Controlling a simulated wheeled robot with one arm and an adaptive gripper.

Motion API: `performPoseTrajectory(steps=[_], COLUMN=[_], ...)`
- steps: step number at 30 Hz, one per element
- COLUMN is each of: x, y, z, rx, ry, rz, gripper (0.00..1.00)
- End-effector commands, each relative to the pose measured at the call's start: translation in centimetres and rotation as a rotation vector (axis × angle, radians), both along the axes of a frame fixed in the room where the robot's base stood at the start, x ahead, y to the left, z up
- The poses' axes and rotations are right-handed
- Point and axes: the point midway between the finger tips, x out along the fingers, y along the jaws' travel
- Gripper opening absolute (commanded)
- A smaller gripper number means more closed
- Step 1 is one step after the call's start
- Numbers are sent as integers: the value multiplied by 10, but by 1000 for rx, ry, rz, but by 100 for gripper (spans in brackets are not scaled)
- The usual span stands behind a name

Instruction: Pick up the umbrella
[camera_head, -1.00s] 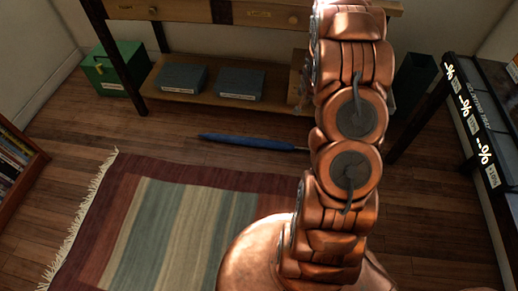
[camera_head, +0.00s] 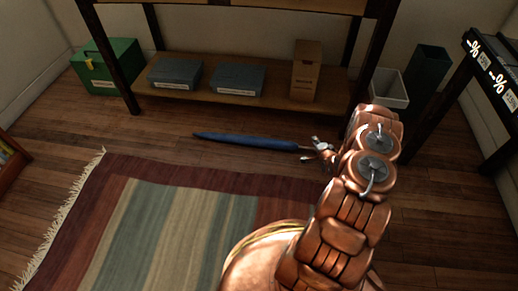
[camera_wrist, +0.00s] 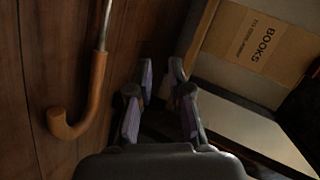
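The umbrella (camera_head: 245,140) is closed and blue, lying on the wood floor between the rug and the low shelf. In the wrist view its hooked wooden handle (camera_wrist: 92,100) and a bit of thin metal shaft show at left; the blue canopy is out of that view. My gripper (camera_wrist: 162,78) is open, with nothing between its fingers. The handle lies to the left of the fingers, apart from them. In the head view my gripper (camera_head: 323,150) is low, at the right end of the umbrella, and hides the handle there.
A low shelf (camera_head: 180,97) behind the umbrella bears two grey boxes and a cardboard box (camera_head: 306,70), labelled books in the wrist view. A green box (camera_head: 106,66) stands left, a white bin (camera_head: 388,88) right. A striped rug (camera_head: 170,225) lies in front.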

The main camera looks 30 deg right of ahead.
Motion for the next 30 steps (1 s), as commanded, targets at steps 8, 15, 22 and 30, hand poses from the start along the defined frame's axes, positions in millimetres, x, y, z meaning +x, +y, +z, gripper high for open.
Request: performPoseTrajectory(steps=[8,15,22,30], x=[-30,-40,-24,-3], y=[9,13,6,1], z=[-77,-94,-97,-105], rx=[131,177,177,180], ry=[-213,-305,-318,-315], rz=[-100,-138,-139,-140], gripper=[19,19,19,19])
